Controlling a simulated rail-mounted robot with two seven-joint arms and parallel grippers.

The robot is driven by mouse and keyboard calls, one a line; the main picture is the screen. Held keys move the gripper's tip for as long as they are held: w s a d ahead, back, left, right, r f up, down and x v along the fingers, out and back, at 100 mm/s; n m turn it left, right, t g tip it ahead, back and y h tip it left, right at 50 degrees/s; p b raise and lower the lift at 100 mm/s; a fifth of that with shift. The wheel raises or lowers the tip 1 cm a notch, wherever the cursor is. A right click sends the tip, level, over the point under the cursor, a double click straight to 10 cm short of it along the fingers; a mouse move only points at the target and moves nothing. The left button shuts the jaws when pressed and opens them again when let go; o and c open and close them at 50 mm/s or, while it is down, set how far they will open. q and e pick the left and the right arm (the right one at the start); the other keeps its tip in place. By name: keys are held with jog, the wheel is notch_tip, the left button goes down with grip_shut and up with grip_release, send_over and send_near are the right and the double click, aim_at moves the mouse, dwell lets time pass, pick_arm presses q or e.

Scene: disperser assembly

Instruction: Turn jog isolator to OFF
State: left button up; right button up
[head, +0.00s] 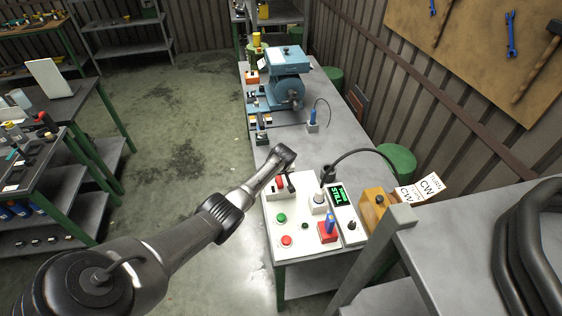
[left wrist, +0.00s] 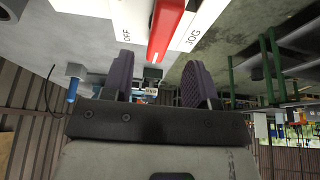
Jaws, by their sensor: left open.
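The jog isolator has a red handle (head: 279,182) at the far left corner of the white control panel (head: 264,215). In the left wrist view the red handle (left wrist: 167,28) shows close up on its white plate, between the printed words OFF and JOG. My left gripper (head: 287,176) is above the isolator, with its arm coming in from the left. In the left wrist view its two purple-padded fingers (left wrist: 158,80) are apart, with nothing between them. The handle's tip appears just beyond the gap. I cannot tell whether a finger touches it. My right gripper is not in view.
The panel also holds a green button (head: 281,217), a red button (head: 286,240), a red block with a blue handle (head: 329,225) and a green-lit display (head: 338,195). A yellow box (head: 375,212) stands to the right. A blue machine (head: 287,75) sits further back.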

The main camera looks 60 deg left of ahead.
pick_arm(q)
jog(key=p+v, duration=0.1)
jog(key=v, duration=0.7)
dwell(0.6)
